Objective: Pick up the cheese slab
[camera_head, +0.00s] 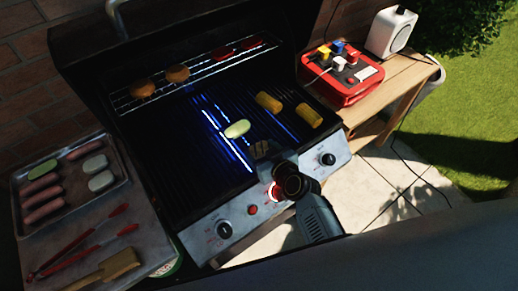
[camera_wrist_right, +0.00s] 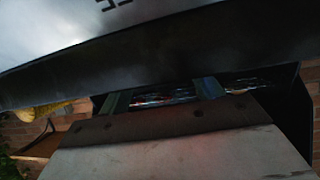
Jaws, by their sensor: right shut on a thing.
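Two pale whitish slabs (camera_head: 98,172) lie on the metal tray at the left among sausages; they may be cheese. A pale yellow-green oval piece (camera_head: 237,129) lies on the grill grate; I cannot tell whether it is cheese. My left gripper is not in view.
The grill (camera_head: 170,160) has knobs along its front and a raised lid behind. Corn pieces (camera_head: 268,101) lie on the grate and patties (camera_head: 177,73) on the upper rack. Red tongs (camera_head: 90,235) and a brush (camera_head: 105,270) lie at the left. A red box (camera_head: 345,88) stands at the right.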

